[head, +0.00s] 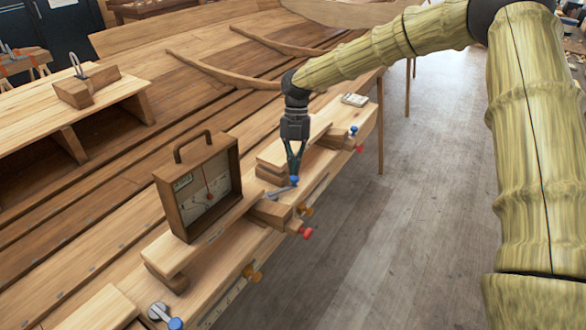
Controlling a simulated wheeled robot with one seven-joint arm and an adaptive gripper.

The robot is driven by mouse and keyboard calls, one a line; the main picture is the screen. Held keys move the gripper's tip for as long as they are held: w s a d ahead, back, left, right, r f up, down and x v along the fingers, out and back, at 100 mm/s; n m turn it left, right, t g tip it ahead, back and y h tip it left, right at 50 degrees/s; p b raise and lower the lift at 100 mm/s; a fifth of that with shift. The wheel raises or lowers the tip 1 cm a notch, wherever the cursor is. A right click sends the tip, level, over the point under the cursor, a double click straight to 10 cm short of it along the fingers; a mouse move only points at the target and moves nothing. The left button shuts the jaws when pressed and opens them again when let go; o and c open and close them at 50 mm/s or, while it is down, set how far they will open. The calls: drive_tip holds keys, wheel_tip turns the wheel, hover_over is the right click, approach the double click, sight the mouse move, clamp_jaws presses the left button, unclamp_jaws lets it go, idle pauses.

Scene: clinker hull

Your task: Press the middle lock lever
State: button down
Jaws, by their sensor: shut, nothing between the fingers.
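The middle lock lever (279,192) is a grey arm with a blue knob, low on the wooden bench edge just right of the boxed gauge. My gripper (294,176) points down with its fingers shut and empty. Its fingertips are right at the blue knob of this lever and partly hide it. I cannot tell whether they touch it or hover just above. Another blue-knobbed lever (160,314) is at the bottom left, and a further blue knob (353,130) shows at the far end of the bench.
A wooden-cased gauge with a handle (208,188) stands upright left of my gripper. A small pale block (354,100) lies farther back. The grey floor (400,220) at right is clear.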

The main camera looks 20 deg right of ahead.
drive_tip(key=p+v, duration=0.3)
drive_tip(key=v, duration=0.3)
idle(0.3)
